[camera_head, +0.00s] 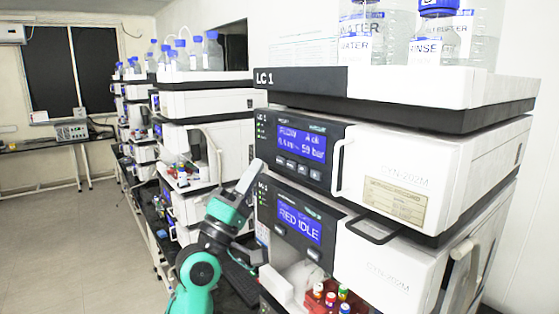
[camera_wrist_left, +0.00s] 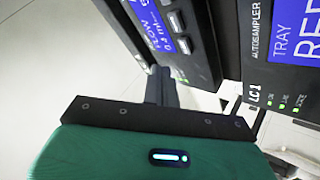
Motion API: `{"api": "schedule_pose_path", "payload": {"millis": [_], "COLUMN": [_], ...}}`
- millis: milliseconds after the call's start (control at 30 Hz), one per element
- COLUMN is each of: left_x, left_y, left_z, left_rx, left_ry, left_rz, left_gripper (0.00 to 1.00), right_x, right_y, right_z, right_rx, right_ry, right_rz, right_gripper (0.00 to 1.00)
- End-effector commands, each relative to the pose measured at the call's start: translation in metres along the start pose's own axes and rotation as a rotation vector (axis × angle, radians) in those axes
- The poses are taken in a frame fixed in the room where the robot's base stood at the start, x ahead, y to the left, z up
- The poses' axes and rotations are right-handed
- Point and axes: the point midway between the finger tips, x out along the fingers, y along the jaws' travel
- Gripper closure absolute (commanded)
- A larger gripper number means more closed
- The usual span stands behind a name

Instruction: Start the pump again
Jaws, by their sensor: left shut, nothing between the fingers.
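The LC 1 pump module (camera_head: 400,170) is the upper white unit of the near stack. A row of several small buttons (camera_head: 291,164) sits under that display; the display (camera_wrist_left: 152,18) and some buttons (camera_wrist_left: 178,22) also show in the left wrist view. My left gripper (camera_head: 256,167) is shut and empty, its tip near the lower left edge of the pump panel. Whether it touches cannot be told. My right gripper is out of view.
Handles (camera_head: 338,168) stick out at the front. Solvent bottles (camera_head: 362,35) stand on top. More stacks (camera_head: 205,105) line the wall; open floor (camera_head: 70,245) lies left.

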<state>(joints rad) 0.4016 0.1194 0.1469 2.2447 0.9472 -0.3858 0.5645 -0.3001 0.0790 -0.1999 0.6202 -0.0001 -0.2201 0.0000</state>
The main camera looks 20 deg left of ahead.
Motion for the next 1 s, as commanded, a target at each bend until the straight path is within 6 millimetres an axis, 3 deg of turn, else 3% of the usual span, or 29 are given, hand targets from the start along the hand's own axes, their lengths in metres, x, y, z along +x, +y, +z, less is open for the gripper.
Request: {"api": "schedule_pose_path", "payload": {"millis": [300,1000], "left_x": [-0.018,-0.018], "left_y": [0.013,0.014], "left_z": [-0.013,-0.013], "left_rx": [0.0,0.0], "left_ry": [0.0,0.0], "left_rz": [0.0,0.0], "left_gripper": [1.0,1.0], "right_x": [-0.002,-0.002], "right_y": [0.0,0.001], "right_z": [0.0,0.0], "right_rx": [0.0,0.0], "right_ry": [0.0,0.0], "right_rz": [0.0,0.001], "right_gripper": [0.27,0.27]}}
